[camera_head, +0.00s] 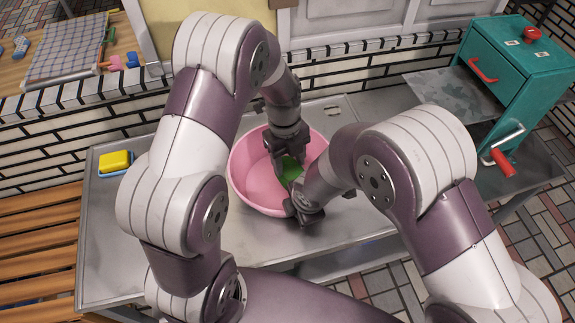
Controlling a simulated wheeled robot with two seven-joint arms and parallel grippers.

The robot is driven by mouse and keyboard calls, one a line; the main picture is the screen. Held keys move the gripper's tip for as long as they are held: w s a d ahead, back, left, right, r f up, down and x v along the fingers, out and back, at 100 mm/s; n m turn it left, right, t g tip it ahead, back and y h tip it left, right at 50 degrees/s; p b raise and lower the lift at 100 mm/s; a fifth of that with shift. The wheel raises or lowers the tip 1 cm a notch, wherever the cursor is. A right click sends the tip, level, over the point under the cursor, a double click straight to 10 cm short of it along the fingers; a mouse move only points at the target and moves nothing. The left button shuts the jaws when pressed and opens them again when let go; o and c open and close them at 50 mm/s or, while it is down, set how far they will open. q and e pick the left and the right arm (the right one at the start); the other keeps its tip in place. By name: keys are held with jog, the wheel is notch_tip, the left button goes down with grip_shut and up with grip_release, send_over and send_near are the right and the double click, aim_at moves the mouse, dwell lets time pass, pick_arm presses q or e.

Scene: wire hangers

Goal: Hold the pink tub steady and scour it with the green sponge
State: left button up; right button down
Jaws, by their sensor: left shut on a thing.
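The pink tub (249,180) stands on the grey metal table, round and open at the top. My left gripper (284,162) reaches down into the tub and is shut on the green sponge (291,171). The sponge is inside the tub, partly hidden by the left gripper and my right wrist; whether it touches the tub's floor is unclear. My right gripper (300,208) is at the tub's near right rim. My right arm hides part of that side, and I cannot tell whether its fingers close on the rim.
A yellow sponge (116,160) sits on the grey table (112,245) at the left. A teal cabinet with red handles (515,62) stands at the right. A wooden slatted bench (40,240) is at the left. The table's left front part is clear.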

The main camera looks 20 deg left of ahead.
pick_arm(q)
jog(key=shift+r, duration=2.1)
pick_arm(e)
jog(key=c, duration=1.2)
grip_release()
jog(key=v, duration=1.2)
